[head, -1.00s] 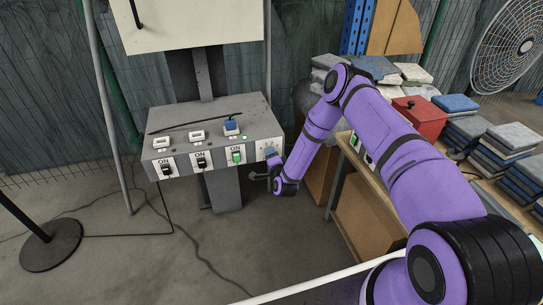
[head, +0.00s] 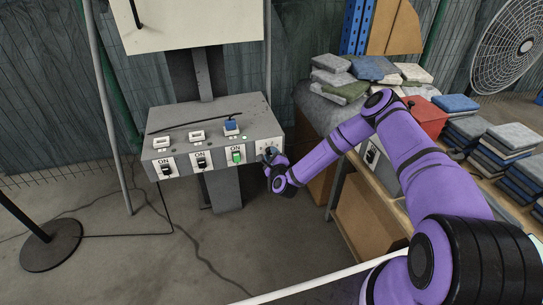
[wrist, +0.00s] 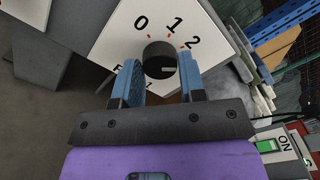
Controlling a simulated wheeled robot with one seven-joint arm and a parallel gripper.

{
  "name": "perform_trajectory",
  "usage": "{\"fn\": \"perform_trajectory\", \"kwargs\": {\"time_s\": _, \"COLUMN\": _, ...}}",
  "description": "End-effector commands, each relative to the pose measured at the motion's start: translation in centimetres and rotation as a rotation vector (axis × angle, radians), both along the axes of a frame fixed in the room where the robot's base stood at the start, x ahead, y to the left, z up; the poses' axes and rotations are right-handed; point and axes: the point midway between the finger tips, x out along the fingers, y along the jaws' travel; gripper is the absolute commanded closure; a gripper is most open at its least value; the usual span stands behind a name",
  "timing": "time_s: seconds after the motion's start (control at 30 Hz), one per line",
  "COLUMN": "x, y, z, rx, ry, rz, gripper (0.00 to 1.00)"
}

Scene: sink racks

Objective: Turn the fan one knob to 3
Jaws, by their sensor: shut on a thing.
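The fan one knob (wrist: 158,55) is a round black knob on a white dial plate (wrist: 120,30) in the wrist view. The numbers 0, 1 and 2 with red ticks show around its far side; no 3 is visible. A small white mark shows on the knob's face, on the side towards my gripper. My gripper (wrist: 161,76) has its blue fingers on either side of the knob and is shut on it. In the head view my gripper (head: 269,156) is at the right end of the grey control box's front and hides most of the knob.
A table with stacked cloths (head: 480,150) and a red box (head: 425,117) stands right of my arm. A large fan (head: 507,45) is at the back right.

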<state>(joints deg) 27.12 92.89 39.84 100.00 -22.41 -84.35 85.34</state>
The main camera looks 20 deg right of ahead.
Motion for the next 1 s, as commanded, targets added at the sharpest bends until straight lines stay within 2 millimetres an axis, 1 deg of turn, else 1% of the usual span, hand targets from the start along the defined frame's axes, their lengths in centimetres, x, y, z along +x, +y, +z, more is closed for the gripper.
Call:
{"fn": "perform_trajectory", "kwargs": {"time_s": 0.2, "x": -0.08, "y": -0.10, "z": -0.16, "rx": 0.169, "ry": 0.002, "rz": -0.003, "gripper": 0.86}}
{"fn": "perform_trajectory", "kwargs": {"time_s": 0.5, "x": -0.08, "y": -0.06, "z": -0.16, "rx": 0.311, "ry": 0.003, "rz": -0.002, "gripper": 0.86}}
{"fn": "perform_trajectory", "kwargs": {"time_s": 0.7, "x": -0.06, "y": -0.06, "z": -0.13, "rx": 0.349, "ry": 0.003, "rz": -0.002, "gripper": 0.86}}
{"fn": "perform_trajectory", "kwargs": {"time_s": 1.0, "x": -0.07, "y": -0.04, "z": -0.15, "rx": 0.357, "ry": 0.003, "rz": -0.001, "gripper": 0.86}}
